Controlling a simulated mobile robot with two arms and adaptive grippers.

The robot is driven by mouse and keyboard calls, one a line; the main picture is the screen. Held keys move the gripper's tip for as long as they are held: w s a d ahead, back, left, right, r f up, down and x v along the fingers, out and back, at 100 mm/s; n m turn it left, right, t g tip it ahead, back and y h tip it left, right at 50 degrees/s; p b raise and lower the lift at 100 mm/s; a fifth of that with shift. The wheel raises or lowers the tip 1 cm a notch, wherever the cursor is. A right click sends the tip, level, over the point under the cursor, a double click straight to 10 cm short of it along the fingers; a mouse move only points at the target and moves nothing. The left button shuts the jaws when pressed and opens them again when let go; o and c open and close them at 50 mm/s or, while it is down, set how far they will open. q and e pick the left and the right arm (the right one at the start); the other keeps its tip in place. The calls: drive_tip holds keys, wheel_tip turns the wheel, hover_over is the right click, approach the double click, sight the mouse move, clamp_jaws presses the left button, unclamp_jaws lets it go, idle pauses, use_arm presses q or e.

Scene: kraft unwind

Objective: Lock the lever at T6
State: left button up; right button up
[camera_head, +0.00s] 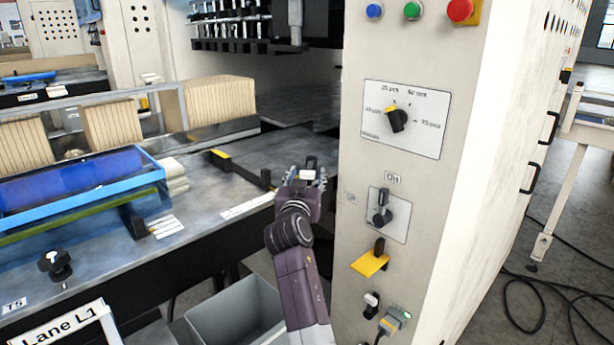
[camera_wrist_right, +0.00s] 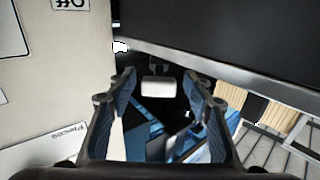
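My right gripper (camera_head: 305,180) reaches out over the table edge just left of the beige machine cabinet. In the right wrist view its two fingers (camera_wrist_right: 157,90) are spread apart. A small white-tipped handle (camera_head: 308,161), possibly the T6 lever, shows at the fingertips. In the right wrist view a white block (camera_wrist_right: 158,88), which looks like the same handle, lies between the fingers with gaps on both sides. I cannot read a T6 label, and the lever's base is hidden. My left gripper is not in view.
A cabinet panel (camera_head: 402,119) with knobs stands close at the right. A black knob (camera_head: 55,265) is by the T5 label (camera_head: 14,305) at the front left. A blue tray (camera_head: 80,185) and cardboard stacks (camera_head: 202,103) occupy the table. A grey bin (camera_head: 235,312) stands below.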

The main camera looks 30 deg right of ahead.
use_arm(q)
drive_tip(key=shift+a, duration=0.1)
use_arm(e)
drive_tip(key=shift+r, duration=0.15)
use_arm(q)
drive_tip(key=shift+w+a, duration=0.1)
use_arm(e)
wheel_tip(320, 180, up, 10)
drive_tip(key=shift+f, duration=0.1)
drive_tip(key=shift+c, duration=0.5)
